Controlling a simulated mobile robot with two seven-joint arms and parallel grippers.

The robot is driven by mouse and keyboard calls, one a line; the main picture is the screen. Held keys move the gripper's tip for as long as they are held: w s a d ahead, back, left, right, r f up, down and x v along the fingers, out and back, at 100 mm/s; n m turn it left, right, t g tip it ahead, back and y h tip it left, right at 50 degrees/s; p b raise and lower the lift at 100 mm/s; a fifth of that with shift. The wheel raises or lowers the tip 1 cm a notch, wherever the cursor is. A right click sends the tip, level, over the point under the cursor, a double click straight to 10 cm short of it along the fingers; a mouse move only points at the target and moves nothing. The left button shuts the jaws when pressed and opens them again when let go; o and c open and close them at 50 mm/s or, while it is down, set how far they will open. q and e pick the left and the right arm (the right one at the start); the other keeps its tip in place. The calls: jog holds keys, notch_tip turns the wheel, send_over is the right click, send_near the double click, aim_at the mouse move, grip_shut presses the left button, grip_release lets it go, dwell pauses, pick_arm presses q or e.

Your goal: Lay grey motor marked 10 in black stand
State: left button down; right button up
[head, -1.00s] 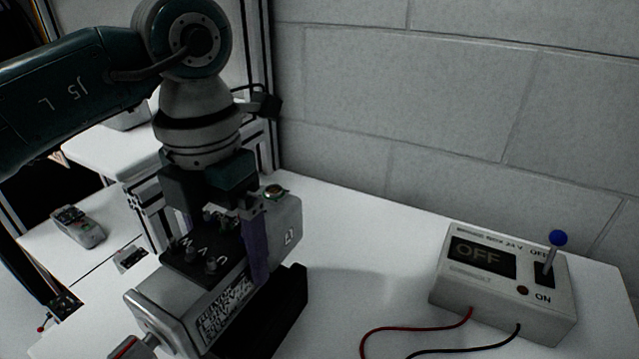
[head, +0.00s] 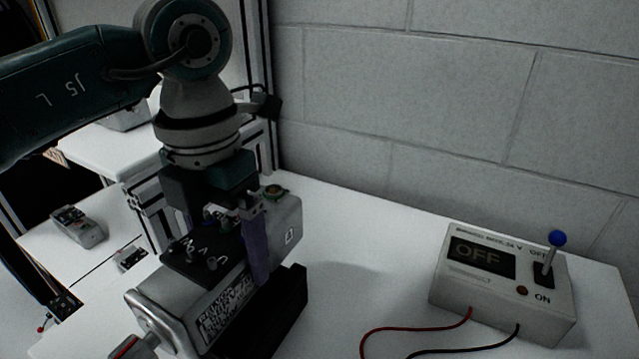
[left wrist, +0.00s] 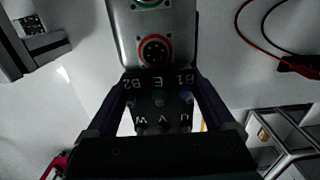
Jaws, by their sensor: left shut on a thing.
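The grey motor (head: 180,310) has a black terminal block on top and a shaft at its lower-left end. The mark on its side is too blurred to read for certain. My left gripper (head: 222,238) is shut on it from above, one purple finger on the near side; the far finger is mostly hidden. In the left wrist view the motor (left wrist: 155,18) lies between both fingers (left wrist: 158,108), with round connectors on it. The black stand (head: 285,310) is directly under the motor, partly hidden by it; I cannot tell whether they touch. My right gripper is not in view.
A switch box (head: 500,283) reading OFF, with a blue-knobbed lever, stands on the white table at the right. Red and black wires run from its front. A grey device (head: 77,227) lies at the left. A block wall closes the back.

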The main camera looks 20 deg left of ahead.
aim_at(222, 222)
pick_arm(q)
jog(key=shift+f+b, duration=1.15)
jog(key=shift+f, duration=0.15)
dwell(0.5)
grip_release()
jog(key=shift+w, duration=0.1)
jog(key=shift+f, duration=0.1)
notch_tip(222, 222, up, 10)
jog(key=shift+r, duration=0.1)
dwell(0.4)
